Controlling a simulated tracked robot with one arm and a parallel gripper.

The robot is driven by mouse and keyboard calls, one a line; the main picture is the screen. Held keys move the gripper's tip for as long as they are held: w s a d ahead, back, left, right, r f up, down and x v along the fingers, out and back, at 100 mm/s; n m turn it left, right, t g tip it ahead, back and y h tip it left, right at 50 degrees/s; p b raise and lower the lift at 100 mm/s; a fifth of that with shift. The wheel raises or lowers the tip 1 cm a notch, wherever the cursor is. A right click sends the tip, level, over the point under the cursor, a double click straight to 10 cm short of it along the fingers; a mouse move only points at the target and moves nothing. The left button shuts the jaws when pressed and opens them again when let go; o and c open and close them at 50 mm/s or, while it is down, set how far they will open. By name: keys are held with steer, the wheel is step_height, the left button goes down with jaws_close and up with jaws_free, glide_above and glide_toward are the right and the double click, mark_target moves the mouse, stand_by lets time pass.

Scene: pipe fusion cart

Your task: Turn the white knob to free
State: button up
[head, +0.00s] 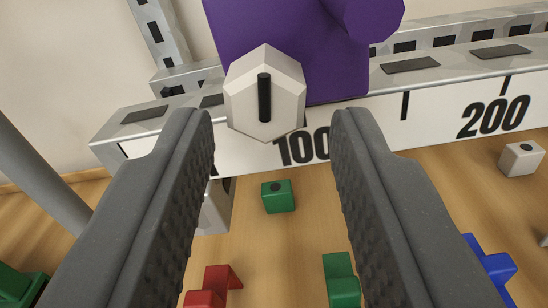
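The white knob (285,97) is a faceted, six-sided piece with a black pointer bar on its face. The bar stands upright in the picture. The knob sits on the front of a purple block (308,55), above the ruled white strip near the number 100. My gripper (272,120) is open, with its two dark grey fingers wide apart. In the picture the knob lies between the fingertips, slightly left of the middle. The fingers look clear of it on both sides; how far they are from it in depth I cannot tell.
A metal rail (440,65) with dark slots carries the white scale (440,124) marked 100 and 200. On the wooden surface (265,255) below are green, red and blue blocks and a small white block (521,158). A grey post (42,172) stands at left.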

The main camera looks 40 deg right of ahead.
steer(key=shift+o, duration=0.3)
steer(key=shift+r, duration=0.2)
steer(key=shift+a, duration=0.15)
steer(key=b+v, duration=0.1)
steer(key=v, duration=1.2)
steer(key=shift+s+f, duration=0.15)
steer(key=shift+s, duration=0.05)
steer(key=shift+a, duration=0.15)
